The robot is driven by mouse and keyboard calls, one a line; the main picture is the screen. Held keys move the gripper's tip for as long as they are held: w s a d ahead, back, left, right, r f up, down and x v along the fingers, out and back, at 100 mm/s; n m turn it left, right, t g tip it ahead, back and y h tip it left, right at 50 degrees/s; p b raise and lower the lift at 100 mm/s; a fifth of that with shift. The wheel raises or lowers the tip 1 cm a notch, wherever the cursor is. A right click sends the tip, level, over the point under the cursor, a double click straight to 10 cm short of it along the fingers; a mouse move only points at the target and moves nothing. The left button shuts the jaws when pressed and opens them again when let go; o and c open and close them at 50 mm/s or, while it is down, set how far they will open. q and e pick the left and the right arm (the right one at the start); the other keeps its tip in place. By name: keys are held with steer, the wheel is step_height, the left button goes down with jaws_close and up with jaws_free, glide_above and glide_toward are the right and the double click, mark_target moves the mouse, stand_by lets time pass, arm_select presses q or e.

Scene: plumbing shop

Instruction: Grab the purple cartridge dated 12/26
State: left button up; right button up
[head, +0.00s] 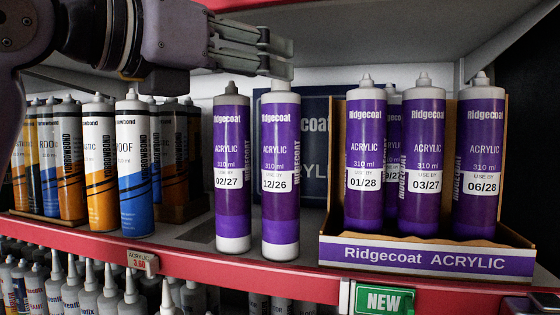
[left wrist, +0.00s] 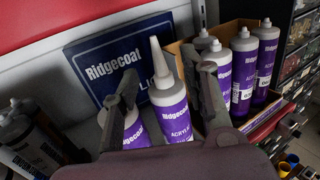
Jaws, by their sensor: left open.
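The purple cartridge dated 12/26 (head: 281,140) stands upright on the shelf, with a white cap and base. A purple cartridge dated 02/27 (head: 232,135) stands close on its left. My left gripper (head: 288,58) reaches in from the upper left; its fingertips are at the top of the 12/26 cartridge, overlapping its nozzle in the head view. In the left wrist view, a purple cartridge (left wrist: 170,115) with a pale nozzle shows between the open fingers; its date is not visible there. Another purple cartridge (left wrist: 137,133) is partly hidden by the left finger. My right gripper is not in view.
A cardboard display box (head: 425,258) on the right holds several purple cartridges, including 01/28, 03/27 and 06/28. A dark blue Ridgecoat sign (head: 315,110) stands behind. Orange and blue cartridges (head: 133,165) stand on the left. The upper shelf (head: 400,25) hangs above.

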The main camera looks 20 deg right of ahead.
arm_select(q)
steer(key=p+x, duration=0.2)
steer(key=x, duration=0.1)
steer(key=shift+w+d+r, duration=0.1)
steer(key=shift+w+d, duration=0.1)
steer(key=shift+d, duration=0.15)
steer(key=shift+w+d, duration=0.2)
steer(key=shift+d, duration=0.1)
steer(key=shift+d+f, duration=0.1)
steer(key=shift+f, duration=0.1)
steer(key=shift+c, duration=0.7)
steer(key=c, duration=0.8)
jaws_close()
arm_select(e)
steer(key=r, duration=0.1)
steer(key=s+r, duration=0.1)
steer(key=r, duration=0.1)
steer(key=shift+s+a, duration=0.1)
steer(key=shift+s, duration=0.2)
arm_select(q)
steer(key=shift+r, duration=0.15)
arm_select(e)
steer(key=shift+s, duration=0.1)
